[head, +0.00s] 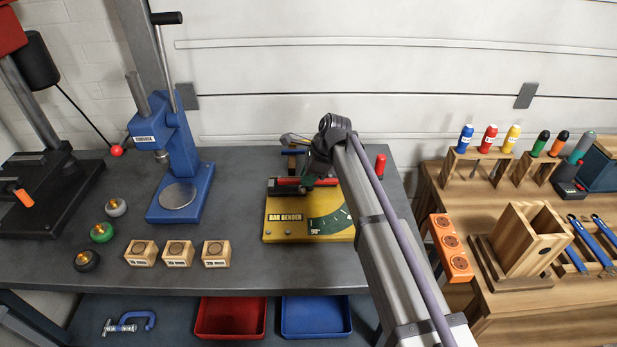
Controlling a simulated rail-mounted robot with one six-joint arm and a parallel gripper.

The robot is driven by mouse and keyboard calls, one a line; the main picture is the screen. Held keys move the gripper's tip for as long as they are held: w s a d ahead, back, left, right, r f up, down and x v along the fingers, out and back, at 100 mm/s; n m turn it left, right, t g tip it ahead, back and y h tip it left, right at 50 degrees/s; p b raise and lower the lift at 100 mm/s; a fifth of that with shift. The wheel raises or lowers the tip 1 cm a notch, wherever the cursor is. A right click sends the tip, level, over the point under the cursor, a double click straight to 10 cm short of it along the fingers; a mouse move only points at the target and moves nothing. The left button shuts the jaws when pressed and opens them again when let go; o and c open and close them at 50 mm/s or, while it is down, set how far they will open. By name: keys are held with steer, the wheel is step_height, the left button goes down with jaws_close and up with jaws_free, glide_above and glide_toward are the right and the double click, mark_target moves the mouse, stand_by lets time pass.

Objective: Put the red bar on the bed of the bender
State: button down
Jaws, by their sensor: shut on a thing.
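The bar bender (310,226) stands on the grey bench, with a yellow base, a black "BAR BENDER" label and a dark green angle scale. The red bar (289,181) lies level, low at the back of the bender, over or on its dark bed (276,191). I cannot tell whether the bar touches the bed. My gripper (308,181) reaches down from behind and is shut on the red bar. My wrist and arm hide part of the bar and the right side of the bender.
A red upright cylinder (380,164) stands right of my wrist. A tool with a yellow end (291,138) lies behind the bender. A blue press (178,165) and several small wooden blocks (216,254) are to the left. Bare bench lies between press and bender.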

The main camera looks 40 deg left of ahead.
steer(key=shift+s+d+f, duration=0.15)
steer(key=shift+d+f, duration=0.1)
steer(key=c, duration=1.3)
jaws_free()
steer(key=shift+f, duration=0.1)
steer(key=shift+o, duration=0.3)
steer(key=shift+r+p, duration=0.5)
steer(key=shift+o, duration=0.7)
steer(key=p+v, duration=1.1)
steer(key=shift+a+r, duration=0.3)
steer(key=shift+r, duration=0.2)
steer(key=w+d+n+t+h, duration=0.15)
steer(key=d+n, duration=0.25)
steer(key=d, duration=2.5)
steer(key=s+d+n+h, duration=0.1)
steer(key=s+d+n, duration=0.2)
steer(key=d, duration=1)
steer(key=s+d+f+n+t+h, duration=0.1)
steer(key=s+d+n, duration=0.2)
steer(key=s+d, duration=0.4)
steer(key=d, duration=0.7)
steer(key=shift+s+d+f, duration=0.15)
steer(key=shift+s+d, duration=0.1)
steer(key=shift+s, duration=0.05)
